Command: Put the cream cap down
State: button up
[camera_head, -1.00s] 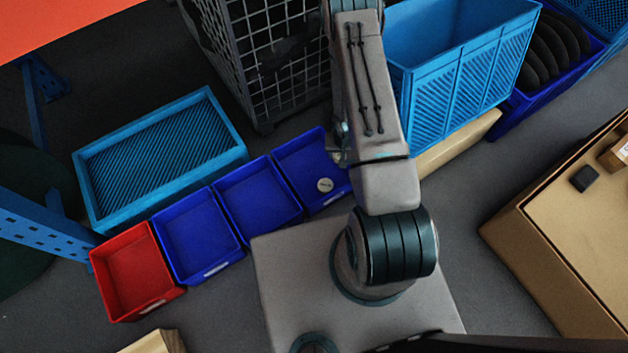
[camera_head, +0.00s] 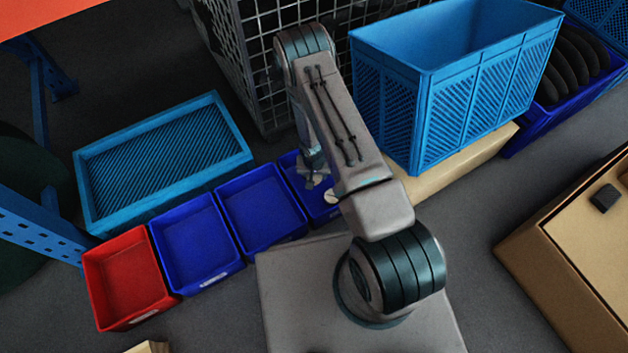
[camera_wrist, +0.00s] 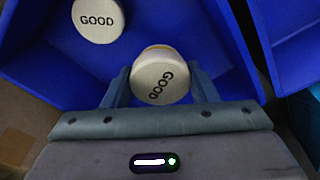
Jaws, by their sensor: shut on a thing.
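My gripper (camera_head: 314,181) is low over the rightmost small blue bin (camera_head: 292,164). In the wrist view its two fingers (camera_wrist: 159,88) are shut on a round cream cap (camera_wrist: 160,76) marked GOOD. The held cap also shows as a small pale spot in the head view (camera_head: 317,179). A second cream cap (camera_wrist: 98,19), also marked GOOD, lies in the same blue bin, apart from the held one; it also shows in the head view (camera_head: 331,197). The bin's blue floor (camera_wrist: 60,66) lies below both caps. I cannot tell whether the held cap touches it.
Two empty blue bins (camera_head: 228,190) and a red bin (camera_head: 125,283) continue the row to the left. A light-blue tray (camera_head: 84,174) lies behind them. A wire cage (camera_head: 262,75) and a tall blue crate (camera_head: 440,110) stand behind my arm.

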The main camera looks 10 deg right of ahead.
aim_at(315, 180)
jog(key=shift+f+b, duration=0.65)
jog(key=shift+f, duration=1)
jog(key=shift+f, duration=0.1)
jog(key=shift+f+b, duration=0.55)
jog(key=o, duration=1)
jog(key=shift+c, duration=0.2)
